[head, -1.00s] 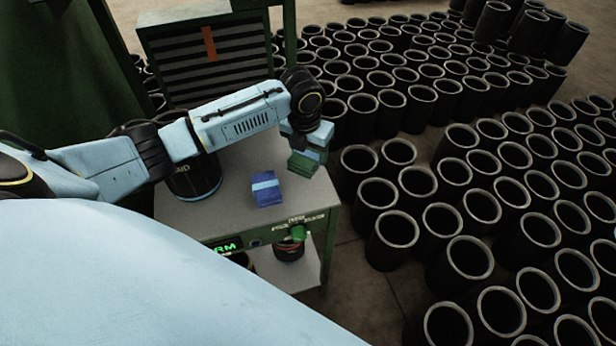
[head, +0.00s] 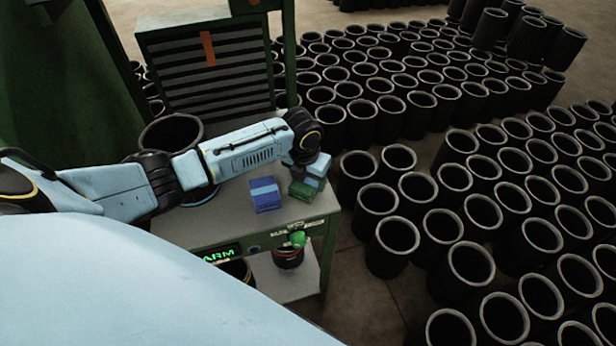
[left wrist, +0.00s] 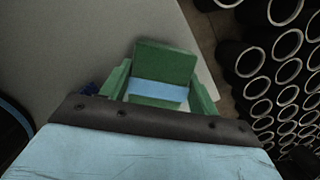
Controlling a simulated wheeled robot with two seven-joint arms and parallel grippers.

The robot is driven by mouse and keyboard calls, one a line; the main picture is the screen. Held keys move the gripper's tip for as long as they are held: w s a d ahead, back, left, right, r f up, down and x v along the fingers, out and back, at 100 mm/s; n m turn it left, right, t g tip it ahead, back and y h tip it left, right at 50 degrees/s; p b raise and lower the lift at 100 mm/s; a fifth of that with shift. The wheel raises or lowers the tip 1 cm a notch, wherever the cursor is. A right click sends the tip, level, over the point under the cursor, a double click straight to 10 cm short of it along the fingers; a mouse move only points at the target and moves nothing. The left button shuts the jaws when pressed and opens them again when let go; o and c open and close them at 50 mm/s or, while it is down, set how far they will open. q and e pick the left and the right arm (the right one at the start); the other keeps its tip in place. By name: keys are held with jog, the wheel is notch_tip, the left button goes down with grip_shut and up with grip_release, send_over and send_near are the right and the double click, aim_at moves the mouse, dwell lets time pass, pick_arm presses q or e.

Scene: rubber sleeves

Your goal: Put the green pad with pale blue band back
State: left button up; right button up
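The green pad (left wrist: 165,60) with its pale blue band shows in the left wrist view, between the two green fingers of my left gripper. In the head view my left gripper (head: 306,187) is low over the right front part of the grey worktop (head: 222,212). It appears shut on the green pad, which travels with it. In the head view the pad is hard to tell from the green fingers, and I cannot tell whether it touches the worktop. My right gripper is not in view.
A blue pad (head: 265,195) with a paler band lies on the worktop, just left of my left gripper. A large black sleeve (head: 170,132) stands at the back left. Many black sleeves (head: 395,245) fill the floor to the right. A green knob (head: 298,239) is on the bench front.

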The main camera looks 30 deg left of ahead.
aim_at(305, 184)
pick_arm(q)
jog(key=o, duration=0.4)
jog(key=shift+c, duration=0.2)
jog(key=shift+r, duration=0.1)
notch_tip(305, 184, up, 12)
jog(key=s+p, duration=0.1)
jog(key=p, duration=0.1)
jog(key=shift+s, duration=0.4)
jog(key=shift+d, duration=0.15)
